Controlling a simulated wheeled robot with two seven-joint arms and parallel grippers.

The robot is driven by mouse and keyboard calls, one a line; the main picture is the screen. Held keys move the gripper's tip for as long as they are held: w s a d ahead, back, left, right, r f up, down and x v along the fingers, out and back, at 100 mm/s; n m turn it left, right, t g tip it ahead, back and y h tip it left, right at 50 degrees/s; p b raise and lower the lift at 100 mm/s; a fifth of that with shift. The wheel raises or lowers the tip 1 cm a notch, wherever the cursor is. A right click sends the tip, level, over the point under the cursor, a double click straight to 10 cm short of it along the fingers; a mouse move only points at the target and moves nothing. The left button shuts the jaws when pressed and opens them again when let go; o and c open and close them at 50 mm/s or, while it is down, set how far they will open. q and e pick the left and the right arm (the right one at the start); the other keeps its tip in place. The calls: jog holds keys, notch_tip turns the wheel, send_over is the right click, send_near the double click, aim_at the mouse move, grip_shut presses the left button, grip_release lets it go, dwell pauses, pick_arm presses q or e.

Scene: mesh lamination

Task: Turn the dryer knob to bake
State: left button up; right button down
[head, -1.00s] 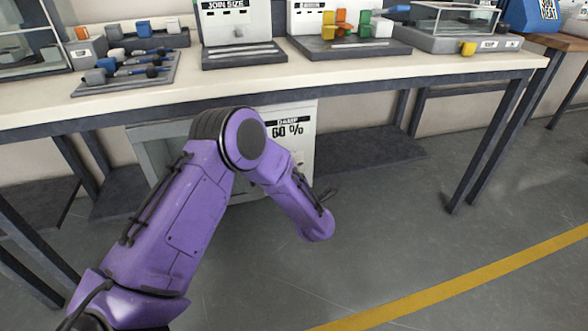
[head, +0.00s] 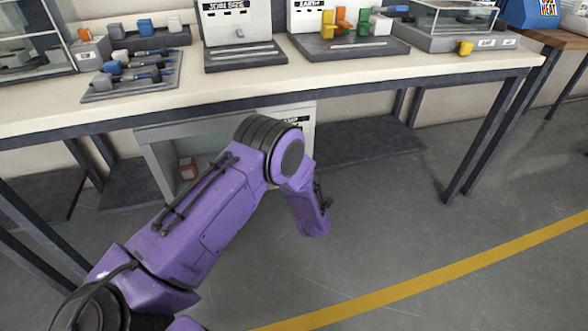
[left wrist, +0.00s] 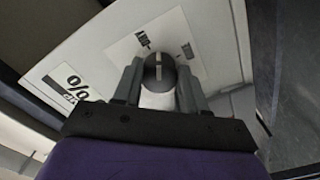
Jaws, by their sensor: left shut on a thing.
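The dryer (head: 160,160) is a pale cabinet under the table. Its open compartment shows left of my arm in the head view; its front panel is mostly hidden behind my left arm. In the left wrist view, the white front panel (left wrist: 107,55) carries a "%" display and two small labels beside the knob, too small to read surely. The dark round knob (left wrist: 159,72) has a pale line mark and sits between the fingers of my left gripper (left wrist: 158,85), which is shut on it. In the head view that gripper is hidden. My right gripper is not in view.
A red and white item (head: 188,168) lies in the compartment. The table (head: 240,90) above holds a tray of small parts (head: 130,78), a "JOIN SIZE" station (head: 240,50) and other stations. A table leg (head: 490,140) stands at right; the floor in front is clear.

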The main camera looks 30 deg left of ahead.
pick_arm(q)
jog(key=shift+s+a+f+m+p, duration=0.1)
jog(key=shift+m+p, duration=0.5)
jog(key=shift+m, duration=2.6)
jog(key=shift+s+a+f+m+p, duration=0.1)
jog(key=shift+m+p, duration=0.5)
jog(key=shift+m, duration=2.6)
jog(key=o, duration=1.1)
jog(key=shift+c, duration=0.2)
jog(key=shift+r, duration=0.1)
